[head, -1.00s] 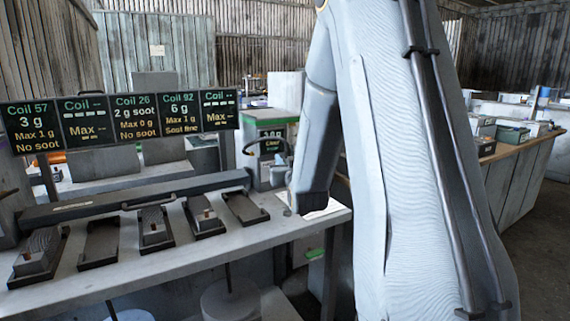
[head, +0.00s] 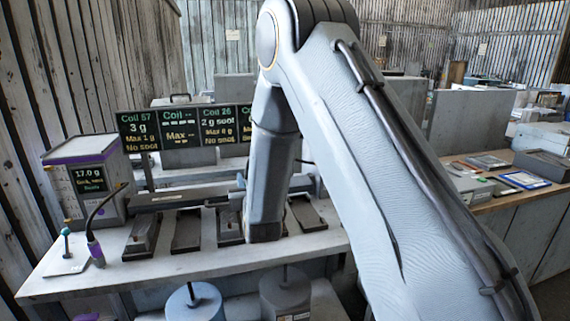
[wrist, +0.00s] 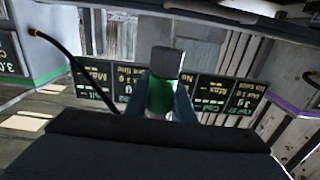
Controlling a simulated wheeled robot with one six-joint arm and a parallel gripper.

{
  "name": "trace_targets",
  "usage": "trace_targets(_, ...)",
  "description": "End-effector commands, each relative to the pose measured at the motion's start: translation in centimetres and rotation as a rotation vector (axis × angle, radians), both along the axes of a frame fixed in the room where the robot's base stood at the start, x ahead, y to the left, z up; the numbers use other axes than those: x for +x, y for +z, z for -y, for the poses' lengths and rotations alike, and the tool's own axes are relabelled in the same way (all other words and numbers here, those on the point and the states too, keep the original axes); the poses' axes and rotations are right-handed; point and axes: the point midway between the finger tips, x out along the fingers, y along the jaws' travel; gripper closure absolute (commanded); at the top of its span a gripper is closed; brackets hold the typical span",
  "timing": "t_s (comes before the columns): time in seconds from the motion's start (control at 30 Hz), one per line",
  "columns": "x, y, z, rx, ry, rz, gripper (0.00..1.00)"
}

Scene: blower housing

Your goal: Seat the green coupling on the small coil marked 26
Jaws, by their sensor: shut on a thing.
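My gripper (wrist: 166,94) is shut on the green coupling (wrist: 160,98) in the wrist view, with a finger on each side of it. A grey block shows just beyond the green part; I cannot tell whether it belongs to it. In the head view my arm hides the gripper and coupling. The third tray from the left (head: 229,238), below that board, is partly hidden by my arm. Its coil (head: 229,221) shows only in part, and the gripper's distance from it cannot be told.
At the bench's left stand a purple-topped unit (head: 86,180) reading 17.0 g and a dark bent hose with a purple end (head: 96,250). The first tray (head: 141,240) holds a coil; the second tray (head: 186,232) looks empty. The bench front (head: 180,270) is clear.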

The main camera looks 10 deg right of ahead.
Motion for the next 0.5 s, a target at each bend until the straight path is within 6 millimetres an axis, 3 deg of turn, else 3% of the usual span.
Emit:
trace_targets(0.03,-0.5,0.4,-1.9,-0.001,0.018,-0.001,1.00)
trace_targets(0.2,-1.5,0.2,-5.8,-0.006,0.052,0.000,1.00)
trace_targets(0.5,-1.8,-0.7,-7.2,-0.008,0.064,0.000,1.00)
